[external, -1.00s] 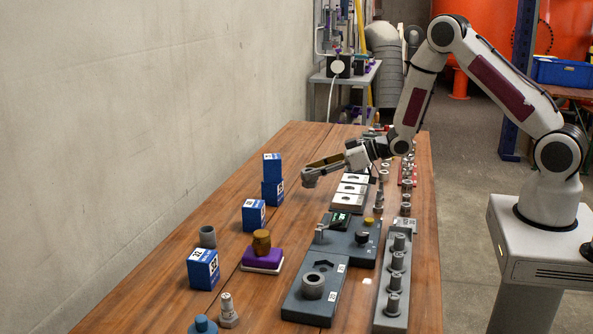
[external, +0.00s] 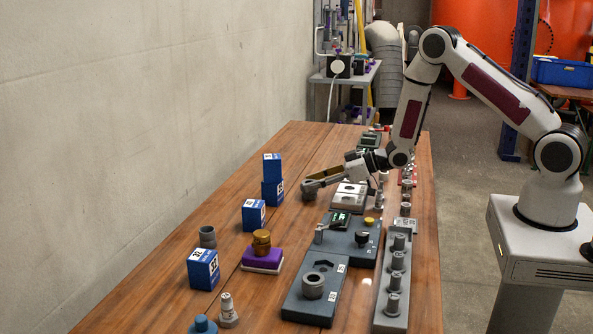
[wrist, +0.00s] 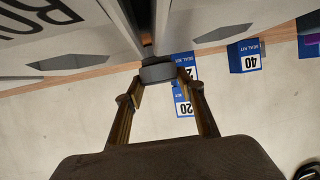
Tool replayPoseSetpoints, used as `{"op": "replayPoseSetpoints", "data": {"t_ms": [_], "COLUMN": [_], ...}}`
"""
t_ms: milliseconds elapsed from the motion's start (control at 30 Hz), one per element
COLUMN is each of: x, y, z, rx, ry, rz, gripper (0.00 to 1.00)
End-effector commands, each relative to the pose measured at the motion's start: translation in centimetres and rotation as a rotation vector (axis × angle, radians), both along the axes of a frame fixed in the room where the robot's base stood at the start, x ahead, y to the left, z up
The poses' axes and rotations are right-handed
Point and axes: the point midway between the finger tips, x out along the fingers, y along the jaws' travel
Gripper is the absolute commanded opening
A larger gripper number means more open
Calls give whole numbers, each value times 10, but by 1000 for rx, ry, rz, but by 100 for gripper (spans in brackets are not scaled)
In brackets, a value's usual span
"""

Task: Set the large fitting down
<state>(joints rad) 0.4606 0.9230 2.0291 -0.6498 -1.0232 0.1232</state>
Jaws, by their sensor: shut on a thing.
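The large fitting (external: 308,188) is a short grey ring-like piece at the tip of my gripper (external: 313,184), over the far half of the wooden table. In the wrist view the fitting (wrist: 158,71) is a dark grey cylinder between the two brass-coloured fingertips (wrist: 159,78). My gripper is shut on it. I cannot tell whether the fitting's underside touches the table. Another grey ring fitting (external: 313,286) sits on the front grey plate.
Blue seal kit boxes (external: 254,216) stand to the left, two of them stacked (external: 272,180). Bare table (external: 295,210) lies between boxes and plates.

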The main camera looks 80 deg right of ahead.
Motion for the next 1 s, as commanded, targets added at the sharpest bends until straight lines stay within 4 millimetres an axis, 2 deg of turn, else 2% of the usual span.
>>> {"op": "replayPoseSetpoints", "data": {"t_ms": [433,467,500,1000], "x": [0,0,0,0], "y": [0,0,0,0], "z": [-3,-3,-3,0], "rx": [0,0,0,0], "ry": [-1,-1,-1,-1], "rz": [0,0,0,0], "gripper": [16,43,54,55]}}
